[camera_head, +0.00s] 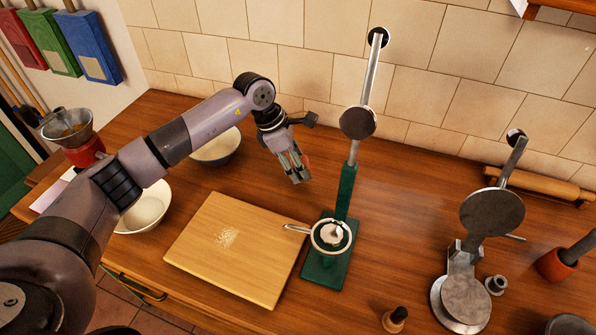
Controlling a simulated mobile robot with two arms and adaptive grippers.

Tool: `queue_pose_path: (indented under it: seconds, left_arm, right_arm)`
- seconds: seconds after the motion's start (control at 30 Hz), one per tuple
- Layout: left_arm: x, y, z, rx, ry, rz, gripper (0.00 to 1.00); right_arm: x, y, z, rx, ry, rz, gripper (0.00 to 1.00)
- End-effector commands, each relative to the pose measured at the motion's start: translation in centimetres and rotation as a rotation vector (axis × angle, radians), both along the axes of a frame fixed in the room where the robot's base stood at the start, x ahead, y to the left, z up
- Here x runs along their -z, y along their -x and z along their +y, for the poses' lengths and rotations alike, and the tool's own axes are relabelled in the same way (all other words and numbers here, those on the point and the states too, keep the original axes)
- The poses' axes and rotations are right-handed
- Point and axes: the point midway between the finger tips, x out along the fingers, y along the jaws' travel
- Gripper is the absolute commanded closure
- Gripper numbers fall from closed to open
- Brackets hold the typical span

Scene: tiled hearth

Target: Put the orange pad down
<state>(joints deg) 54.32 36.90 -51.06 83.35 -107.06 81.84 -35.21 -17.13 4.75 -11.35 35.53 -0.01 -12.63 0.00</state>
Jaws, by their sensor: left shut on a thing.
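My left gripper (298,172) hangs above the wooden counter near the tiled wall, just left of the green stand. Its fingers point down and are shut on the orange pad (307,161). Only a small orange-red sliver of the pad shows at the right side of the fingers. The rest of it is hidden by the fingers. My right gripper is out of view.
A wooden board (240,245) with white powder lies in front. A green stand (346,190) holds a small strainer (331,236). Two bowls (145,212) sit left, partly behind my arm. A metal press (461,285) stands right.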

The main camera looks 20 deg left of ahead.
Motion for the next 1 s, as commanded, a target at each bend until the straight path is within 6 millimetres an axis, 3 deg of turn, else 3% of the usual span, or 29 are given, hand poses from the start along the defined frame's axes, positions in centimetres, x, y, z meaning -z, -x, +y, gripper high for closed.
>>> queue_pose_path:
  seconds: [0.33,0.7,0.73,1.0]
  left_arm:
    - [4.2,0.1,0.0,0.001,0.000,0.002,0.73]
    - [4.8,0.0,0.0,0.001,-0.001,0.000,0.73]
    - [4.6,0.0,0.0,0.001,-0.001,-0.001,0.50]
    - [4.6,0.0,0.0,0.001,-0.001,0.000,0.32]
  right_arm:
    - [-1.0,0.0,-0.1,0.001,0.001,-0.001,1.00]
    - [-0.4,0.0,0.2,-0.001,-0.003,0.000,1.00]
    - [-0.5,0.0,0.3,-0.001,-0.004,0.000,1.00]
    - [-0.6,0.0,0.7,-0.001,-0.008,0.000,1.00]
